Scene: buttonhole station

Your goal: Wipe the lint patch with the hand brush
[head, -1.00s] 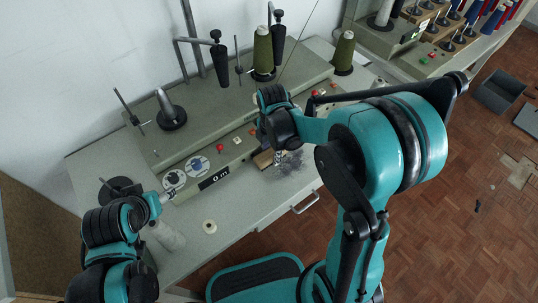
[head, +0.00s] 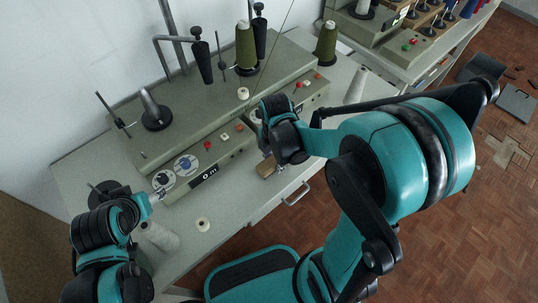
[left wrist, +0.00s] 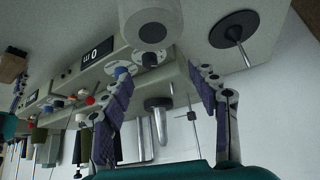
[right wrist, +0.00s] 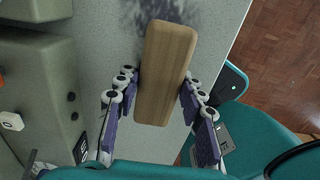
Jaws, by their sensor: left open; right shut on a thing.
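The hand brush (right wrist: 165,75) has a pale wooden back and lies lengthwise between the fingers of my right gripper (right wrist: 160,84), which is shut on it. In the head view the brush (head: 267,167) shows beneath my right gripper, above the worktop near the front edge. I cannot tell whether its bristles touch the surface. The lint patch (right wrist: 135,14) is a dark, fuzzy smear at the brush's far end in the right wrist view. In the head view my right gripper and arm largely hide it. My left gripper (left wrist: 162,76) is open and empty, near a white spool.
A grey-green machine (head: 208,170) with dials and buttons runs along the worktop (head: 190,255) behind the brush. A small spool (head: 203,224) stands near the front edge, left of the brush. Thread cones (head: 326,43) stand at the back. A drawer handle (head: 296,194) juts from the front.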

